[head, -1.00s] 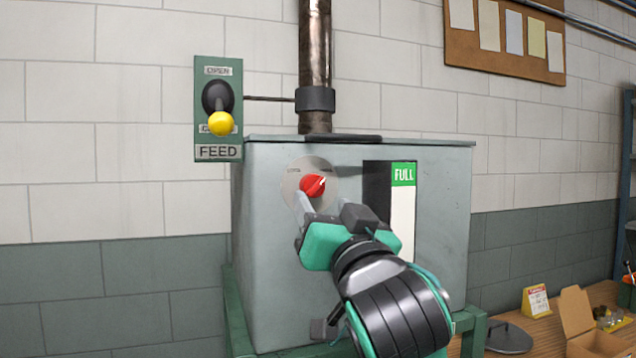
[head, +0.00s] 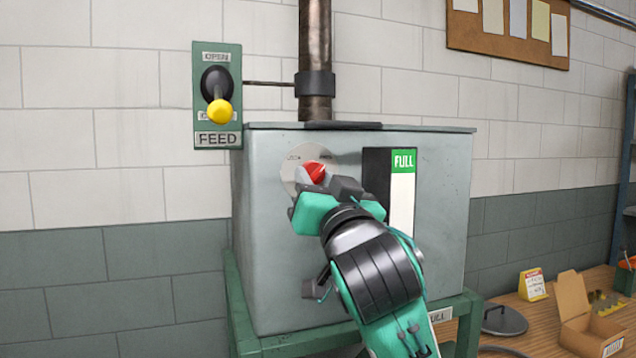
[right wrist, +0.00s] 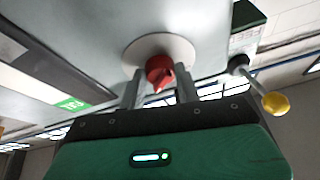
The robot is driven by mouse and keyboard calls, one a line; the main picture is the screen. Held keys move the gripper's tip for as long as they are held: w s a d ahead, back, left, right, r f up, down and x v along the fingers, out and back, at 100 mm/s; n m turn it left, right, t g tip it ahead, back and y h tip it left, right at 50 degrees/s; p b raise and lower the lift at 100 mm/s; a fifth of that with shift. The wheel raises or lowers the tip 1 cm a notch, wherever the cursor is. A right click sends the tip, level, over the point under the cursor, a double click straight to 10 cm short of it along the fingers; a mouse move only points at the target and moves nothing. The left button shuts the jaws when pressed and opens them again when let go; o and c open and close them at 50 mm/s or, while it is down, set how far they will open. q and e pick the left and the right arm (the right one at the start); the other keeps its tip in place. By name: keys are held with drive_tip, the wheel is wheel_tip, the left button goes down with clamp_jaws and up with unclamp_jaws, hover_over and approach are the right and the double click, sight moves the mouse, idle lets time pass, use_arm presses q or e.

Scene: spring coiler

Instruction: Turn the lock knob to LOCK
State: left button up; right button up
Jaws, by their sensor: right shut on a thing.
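The lock knob (head: 316,172) is red with a white pointer mark and sits on a round pale plate (head: 291,172) on the front of the grey box. In the head view its pointer tilts to the upper right. My right gripper (head: 318,180) is at the knob, and its fingers hide part of it. In the right wrist view the knob (right wrist: 159,72) sits between the two fingers (right wrist: 160,90), which are shut on it. The plate's lettering is too small to read. My left gripper is not in view.
The grey box (head: 262,230) stands on a green frame (head: 240,318). A green feed panel with a yellow-knobbed lever (head: 219,111) is on the left. A FULL window (head: 402,190) is right of the knob. An open cardboard box (head: 585,325) lies on the bench at lower right.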

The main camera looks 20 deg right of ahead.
drive_tip(key=n+y+p, duration=0.1)
drive_tip(key=n, duration=0.1)
drive_tip(key=n+y+p, duration=0.1)
drive_tip(key=n, duration=0.2)
drive_tip(key=shift+d+r+y, duration=0.15)
drive_tip(key=shift+d+y, duration=0.05)
drive_tip(key=shift+y, duration=0.1)
drive_tip(key=n+y+p, duration=0.1)
drive_tip(key=n, duration=0.1)
drive_tip(key=n+g+y+p, duration=0.1)
drive_tip(key=n+p, duration=0.1)
drive_tip(key=n, duration=0.1)
drive_tip(key=shift+d+r+g+y, duration=0.15)
drive_tip(key=shift+g+y, duration=0.15)
drive_tip(key=n+g+p, duration=0.1)
drive_tip(key=n+p, duration=0.2)
drive_tip(key=n+g+y+p, duration=0.1)
drive_tip(key=n+p, duration=0.2)
drive_tip(key=n, duration=0.1)
drive_tip(key=r+n+g+y+p, duration=0.1)
drive_tip(key=n+p, duration=0.2)
drive_tip(key=p, duration=0.1)
drive_tip(key=shift+d+n, duration=0.25)
drive_tip(key=shift+n, duration=0.05)
drive_tip(key=shift+f+n+g+p, duration=0.2)
drive_tip(key=shift+n+g+p, duration=0.5)
drive_tip(key=shift+n+p, duration=0.5)
drive_tip(key=o, duration=1)
drive_tip(key=shift+w, duration=0.1)
